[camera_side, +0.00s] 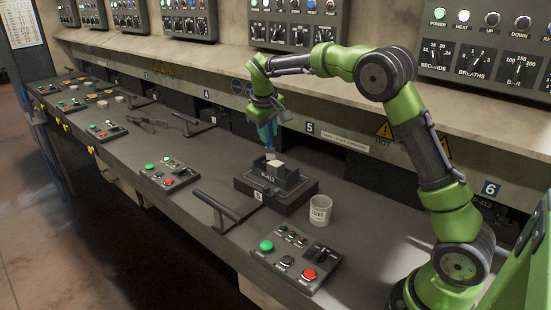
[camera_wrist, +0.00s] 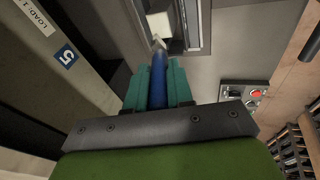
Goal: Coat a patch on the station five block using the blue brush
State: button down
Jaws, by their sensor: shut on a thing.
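My gripper (camera_side: 266,131) is above the station five block. In the wrist view its teal fingers (camera_wrist: 158,88) are shut on the blue brush (camera_wrist: 158,70), which points away from the wrist. The brush tip lies close to the pale top of the block (camera_wrist: 160,24); I cannot tell whether it touches. The brush (camera_side: 268,144) is partly hidden by the fingers there.
A white labelled cup (camera_side: 320,210) stands right of the fixture. A button panel (camera_side: 297,257) lies in front of it, and a bar handle (camera_side: 215,207) to its left. More panels stand along the bench to the left. The wall and shelf (camera_side: 345,138) run behind.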

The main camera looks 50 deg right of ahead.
jog(key=shift+w+f, duration=0.1)
jog(key=shift+w, duration=0.25)
jog(key=shift+r, duration=3.15)
jog(key=shift+r, duration=1.5)
